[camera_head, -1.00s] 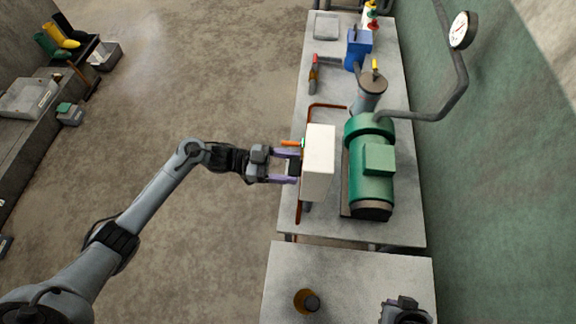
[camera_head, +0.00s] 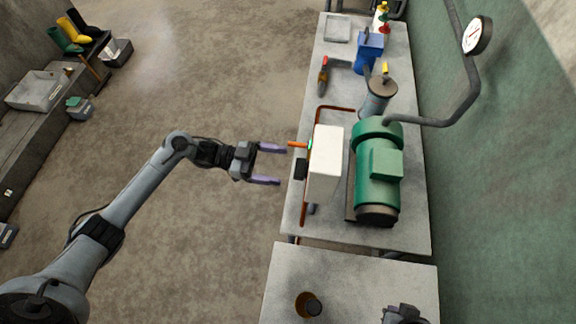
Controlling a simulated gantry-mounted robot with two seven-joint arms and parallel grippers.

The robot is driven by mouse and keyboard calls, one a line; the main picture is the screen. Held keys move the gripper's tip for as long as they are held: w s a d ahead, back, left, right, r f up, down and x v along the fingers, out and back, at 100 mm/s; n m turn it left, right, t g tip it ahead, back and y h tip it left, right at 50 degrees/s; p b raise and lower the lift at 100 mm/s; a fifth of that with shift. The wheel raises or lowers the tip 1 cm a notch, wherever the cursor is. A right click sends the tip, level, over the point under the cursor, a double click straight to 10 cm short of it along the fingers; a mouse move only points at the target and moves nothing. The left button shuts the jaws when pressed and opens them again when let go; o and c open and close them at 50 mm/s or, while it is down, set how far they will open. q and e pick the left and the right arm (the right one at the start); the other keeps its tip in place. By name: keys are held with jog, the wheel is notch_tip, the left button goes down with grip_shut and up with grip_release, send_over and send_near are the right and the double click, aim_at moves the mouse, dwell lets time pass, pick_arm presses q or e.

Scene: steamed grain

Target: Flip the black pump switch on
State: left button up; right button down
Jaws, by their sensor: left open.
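The black pump switch (camera_head: 301,169) sticks out from the left face of a white box (camera_head: 326,163) on the far table. An orange lever (camera_head: 298,144) sticks out from the same side, just above the switch in the picture. My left gripper (camera_head: 268,166) is open and empty, to the left of the box and apart from the switch. Its purple fingers point toward the box. The switch's exact position, on or off, cannot be told. Part of my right gripper (camera_head: 404,314) shows at the bottom edge; its fingers are not visible.
A green pump motor (camera_head: 377,175) stands right of the box, with a pipe rising to a gauge (camera_head: 476,35). A near table (camera_head: 370,275) holds a brown cup (camera_head: 305,304). A red pipe (camera_head: 305,205) runs beside the box.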

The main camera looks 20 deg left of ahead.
pick_arm(q)
jog(key=shift+b+v, duration=0.4)
jog(key=shift+v, duration=2.2)
